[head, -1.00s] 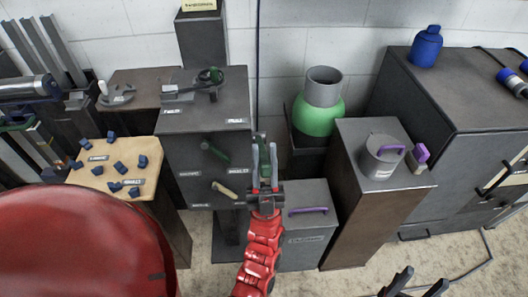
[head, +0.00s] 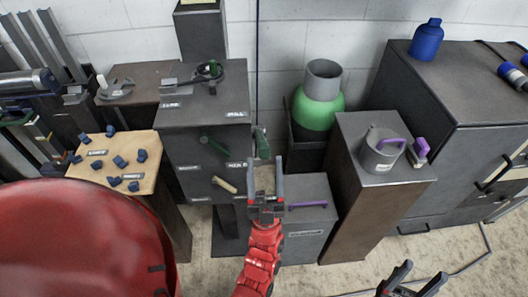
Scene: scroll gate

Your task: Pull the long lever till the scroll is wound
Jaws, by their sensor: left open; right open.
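A dark grey cabinet (head: 190,140) carries several handles, and I cannot tell for sure which is the long lever. A green handle (head: 214,145) and a cream handle (head: 225,185) stick out of its front. Another green handle (head: 262,143) stands at its right side. A round fitting with a green part (head: 210,72) sits on its top. My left gripper (head: 266,168) is open, fingers pointing up, just below the green side handle and apart from it, holding nothing visible. My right gripper (head: 410,275) is open and empty at the bottom right. I cannot make out a scroll.
A grey box with a purple handle (head: 308,205) stands right of my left gripper. A brown stand (head: 370,215) bears a grey mug (head: 381,155). A green pot (head: 316,110) is behind. A wooden table (head: 88,180) with several blue pieces is at left.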

